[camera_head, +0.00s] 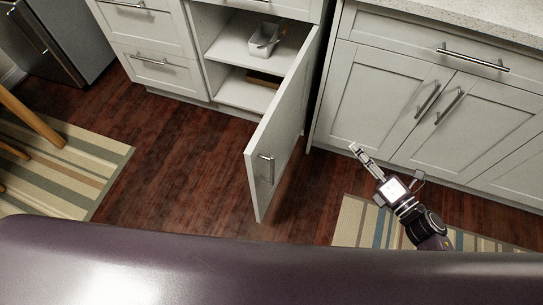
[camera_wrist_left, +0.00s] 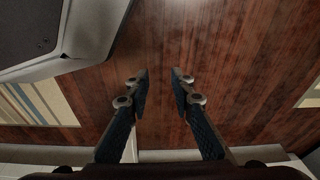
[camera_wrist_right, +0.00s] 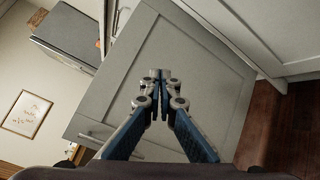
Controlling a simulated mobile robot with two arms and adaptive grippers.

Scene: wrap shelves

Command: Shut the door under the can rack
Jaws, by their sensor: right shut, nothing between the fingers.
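The white cabinet door (camera_head: 285,130) stands wide open, swung out over the floor from the lower cabinet, with its bar handle (camera_head: 266,168) near the free edge. My right gripper (camera_head: 354,148) is shut and empty, to the right of the door and apart from it in the head view. In the right wrist view a panel that looks like this door (camera_wrist_right: 205,75) fills the middle, behind the shut fingers (camera_wrist_right: 158,75). My left gripper (camera_wrist_left: 160,72) shows only in its wrist view, open and empty above the wooden floor. No can rack is visible.
The open cabinet's shelves (camera_head: 240,52) hold a small light container (camera_head: 264,40). Closed drawers (camera_head: 155,65) stand left, closed doors (camera_head: 385,100) right. Striped rugs (camera_head: 75,165) lie at both sides, with bare floor (camera_head: 175,160) left of the door.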

